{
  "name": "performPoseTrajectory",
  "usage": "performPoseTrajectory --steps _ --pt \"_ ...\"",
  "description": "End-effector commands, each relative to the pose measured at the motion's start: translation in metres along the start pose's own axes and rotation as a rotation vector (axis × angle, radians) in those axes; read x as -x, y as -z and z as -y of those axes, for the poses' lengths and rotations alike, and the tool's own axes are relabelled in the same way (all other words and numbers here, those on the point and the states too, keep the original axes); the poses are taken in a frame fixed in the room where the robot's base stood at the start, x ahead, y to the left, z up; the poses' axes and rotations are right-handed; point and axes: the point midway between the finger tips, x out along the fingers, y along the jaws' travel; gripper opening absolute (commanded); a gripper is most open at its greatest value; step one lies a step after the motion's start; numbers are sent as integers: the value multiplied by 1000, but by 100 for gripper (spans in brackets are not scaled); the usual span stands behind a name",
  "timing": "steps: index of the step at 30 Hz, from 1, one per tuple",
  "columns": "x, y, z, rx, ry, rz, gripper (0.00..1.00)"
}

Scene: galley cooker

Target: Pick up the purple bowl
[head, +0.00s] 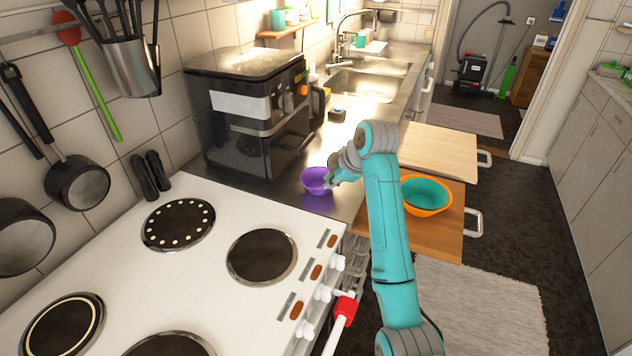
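The purple bowl (315,181) stands upright on the metal worktop, between the black oven-like appliance and the white cooker's far right corner. My gripper (331,183) is at the bowl's right side, at or very near its rim. The gripper is small here and partly hidden by my turquoise arm, so I cannot make out whether its fingers are open or closed, or whether they touch the bowl.
The black appliance (250,110) stands close behind the bowl. The white cooker (215,215) is in front. An orange-and-teal bowl (426,195) sits on a pulled-out wooden board (447,242) at right. The worktop towards the sink (362,84) is mostly clear.

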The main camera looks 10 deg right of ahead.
Motion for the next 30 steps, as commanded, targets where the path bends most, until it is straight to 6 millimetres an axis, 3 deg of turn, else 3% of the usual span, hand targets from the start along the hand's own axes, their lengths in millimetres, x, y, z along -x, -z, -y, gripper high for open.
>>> performPoseTrajectory --steps 21,30 --pt "-79 0 0 -1 0 1 10" --pt "-83 0 0 -1 -2 0 10"
